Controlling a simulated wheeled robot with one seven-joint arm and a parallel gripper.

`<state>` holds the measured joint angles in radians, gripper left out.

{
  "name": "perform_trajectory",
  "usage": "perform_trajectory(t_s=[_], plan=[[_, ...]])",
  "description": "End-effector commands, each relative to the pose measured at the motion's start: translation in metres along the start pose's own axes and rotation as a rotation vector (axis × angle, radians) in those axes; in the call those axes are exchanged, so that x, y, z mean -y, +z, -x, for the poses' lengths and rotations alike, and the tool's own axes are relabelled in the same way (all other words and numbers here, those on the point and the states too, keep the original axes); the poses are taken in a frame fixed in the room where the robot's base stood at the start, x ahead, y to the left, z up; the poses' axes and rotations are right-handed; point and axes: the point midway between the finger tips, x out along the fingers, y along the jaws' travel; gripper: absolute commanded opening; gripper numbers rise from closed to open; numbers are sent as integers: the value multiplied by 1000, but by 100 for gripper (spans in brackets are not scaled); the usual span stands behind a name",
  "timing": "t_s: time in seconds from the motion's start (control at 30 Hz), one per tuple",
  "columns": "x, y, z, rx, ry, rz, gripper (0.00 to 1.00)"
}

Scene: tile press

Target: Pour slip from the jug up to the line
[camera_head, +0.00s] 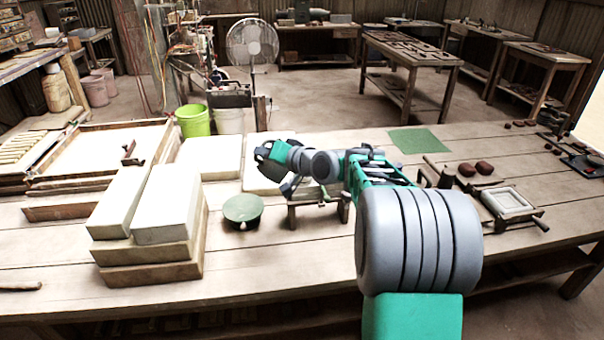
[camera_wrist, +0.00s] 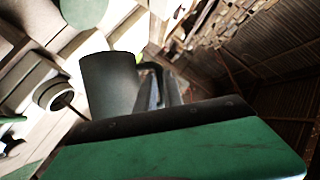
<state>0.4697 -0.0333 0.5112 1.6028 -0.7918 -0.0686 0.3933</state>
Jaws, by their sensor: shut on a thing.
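The jug (camera_wrist: 108,88) is a dark grey-green cylinder with a handle on its right side in the wrist view. My gripper (camera_wrist: 163,92) is shut on the jug at its handle side. The jug looks tilted in the wrist view, but that camera is tilted too. A round green-topped thing (camera_head: 243,208) stands left of the stand. A pale ring-shaped opening (camera_wrist: 54,92) shows left of the jug. No fill line or slip is visible.
White blocks on boards (camera_head: 150,252) stand at the left of the table. A green mat (camera_head: 417,141) lies at the back. A framed white tile press (camera_head: 508,203) and reddish-brown lumps (camera_head: 476,169) are at the right. The front middle of the table is clear.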

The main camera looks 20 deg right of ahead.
Motion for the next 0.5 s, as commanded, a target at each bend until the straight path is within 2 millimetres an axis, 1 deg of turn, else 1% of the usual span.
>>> perform_trajectory(t_s=[0.03, 0.33, 0.5], plan=[[2, -3, 1, -5, -3, 5, 0], [3, -3, 1, -5, -4, 3, 0], [3, -6, 2, -5, -11, -17, 0]])
